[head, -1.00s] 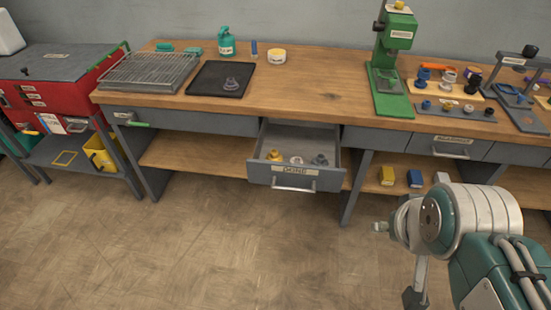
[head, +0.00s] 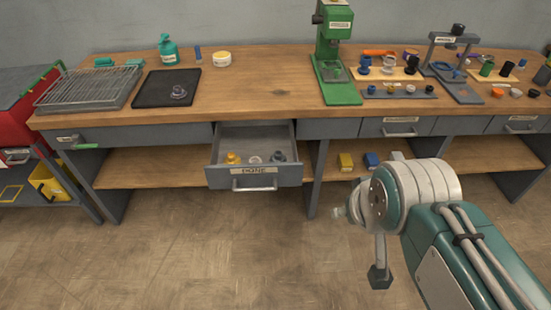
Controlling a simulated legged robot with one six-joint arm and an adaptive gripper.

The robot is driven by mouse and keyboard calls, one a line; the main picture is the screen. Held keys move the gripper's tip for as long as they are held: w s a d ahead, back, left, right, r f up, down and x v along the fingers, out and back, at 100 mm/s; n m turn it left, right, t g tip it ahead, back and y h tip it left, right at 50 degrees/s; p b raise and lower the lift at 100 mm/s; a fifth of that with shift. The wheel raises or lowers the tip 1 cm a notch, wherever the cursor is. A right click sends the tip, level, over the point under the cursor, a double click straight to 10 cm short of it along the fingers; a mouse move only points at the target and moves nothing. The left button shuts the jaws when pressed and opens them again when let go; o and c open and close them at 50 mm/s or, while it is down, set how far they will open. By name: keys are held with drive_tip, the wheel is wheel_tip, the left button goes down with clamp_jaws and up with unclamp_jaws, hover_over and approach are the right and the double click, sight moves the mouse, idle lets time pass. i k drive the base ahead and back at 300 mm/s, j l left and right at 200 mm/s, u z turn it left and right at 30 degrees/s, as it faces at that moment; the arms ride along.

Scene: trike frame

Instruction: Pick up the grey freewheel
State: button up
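A grey, ring-like part (head: 180,92), possibly the freewheel, lies on a black mat (head: 150,101) on the workbench. Another dark grey part (head: 278,156) sits in the open drawer labelled DONE (head: 216,178), beside a yellow part (head: 233,158) and a pale ring (head: 254,159). I cannot tell from the picture alone which grey part is the freewheel. My arm is at the lower right, in front of the bench and well apart from these parts. Its end is small and partly hidden, so the state of my gripper is unclear.
A wire rack (head: 88,90) stands left of the mat. A green press (head: 335,60) stands on the bench, with boards of small parts to its right. The open drawer juts out over the floor. The bench top between mat and press is clear.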

sight(278, 157)
drive_tip(key=i+j, duration=0.15)
drive_tip(key=i, duration=0.25)
drive_tip(key=i+j, duration=0.15)
drive_tip(key=i, duration=0.25)
drive_tip(key=i+j, duration=0.15)
drive_tip(key=i, duration=0.25)
drive_tip(key=l+z, duration=0.05)
